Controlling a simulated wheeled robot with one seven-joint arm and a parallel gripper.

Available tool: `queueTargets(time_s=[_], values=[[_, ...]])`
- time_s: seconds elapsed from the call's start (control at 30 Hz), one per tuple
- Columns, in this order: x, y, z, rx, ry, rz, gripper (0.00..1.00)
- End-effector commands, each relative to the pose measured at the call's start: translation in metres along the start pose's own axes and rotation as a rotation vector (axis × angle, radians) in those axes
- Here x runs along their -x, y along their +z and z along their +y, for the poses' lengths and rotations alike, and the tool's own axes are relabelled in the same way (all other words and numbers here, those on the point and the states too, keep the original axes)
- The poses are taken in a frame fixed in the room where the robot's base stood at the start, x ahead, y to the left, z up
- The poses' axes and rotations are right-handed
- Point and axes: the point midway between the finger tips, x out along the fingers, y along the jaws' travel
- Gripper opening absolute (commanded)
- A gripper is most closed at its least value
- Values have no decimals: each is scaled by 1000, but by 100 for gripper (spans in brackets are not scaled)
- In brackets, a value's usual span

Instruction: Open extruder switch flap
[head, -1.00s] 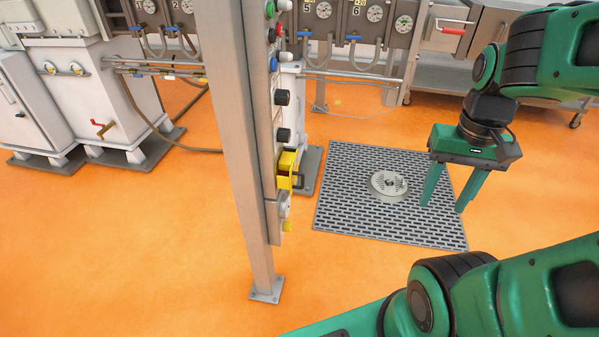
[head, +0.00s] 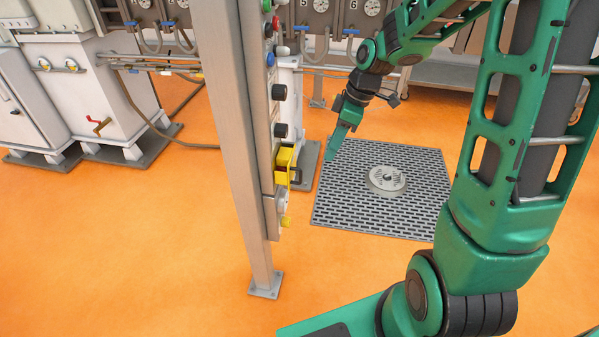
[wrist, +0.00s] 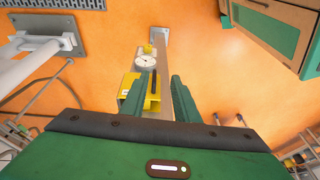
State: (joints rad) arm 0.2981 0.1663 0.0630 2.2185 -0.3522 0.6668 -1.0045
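The yellow switch flap (head: 285,158), with a dark handle-like part at its right, sits on the side of the grey post panel. I cannot tell how far it stands open. My gripper (head: 332,155) is to the right of it, pointing down and left, apart from it. In the wrist view the yellow flap (wrist: 128,83) and its black bar (wrist: 153,84) show beyond and between the two green fingers. The fingers of my gripper (wrist: 160,90) are spread with a gap between them and hold nothing. Part of the flap's lower side is hidden by the left finger.
The grey post (head: 235,130) carries knobs above the flap and a round white dial (wrist: 147,62) below it. A floor grate (head: 400,215) lies to the right. White cabinets (head: 85,95) stand at the left. The orange floor in front is clear.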

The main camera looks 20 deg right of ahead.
Motion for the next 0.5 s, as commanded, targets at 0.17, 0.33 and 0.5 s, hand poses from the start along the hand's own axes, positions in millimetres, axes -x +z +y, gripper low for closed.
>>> queueTargets(time_s=[0.17, 0.33, 0.5], values=[[-27, -33, 11, 183, -32, 77, 28], [-37, -44, 13, 243, -39, 106, 28], [-54, -46, 12, 245, -41, 105, 28]])
